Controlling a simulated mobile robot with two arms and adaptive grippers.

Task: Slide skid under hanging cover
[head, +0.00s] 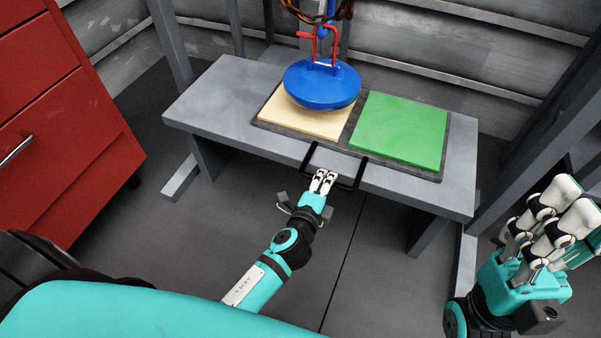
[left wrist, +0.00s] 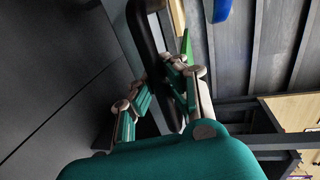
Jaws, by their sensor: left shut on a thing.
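The skid (head: 349,146) is a flat dark tray on the grey bench, with a cream pad (head: 312,124) on its left and a green pad (head: 400,130) on its right. A black handle (head: 360,174) sticks out from its front edge. The round blue cover (head: 321,86) with a red bracket hangs over the cream pad; any gap below it is hard to judge. My left gripper (head: 322,180) is shut on the handle's front bar, also in the left wrist view (left wrist: 162,85). My right gripper (head: 566,212) is off to the right, away from the skid; its jaw gap is unclear.
The grey bench (head: 215,96) has bare top on the left of the skid and a narrow strip on the right. A rusty chain (head: 318,12) and blue hook are above the cover. A red cabinet (head: 60,120) stands at left. Grey frame posts flank the bench.

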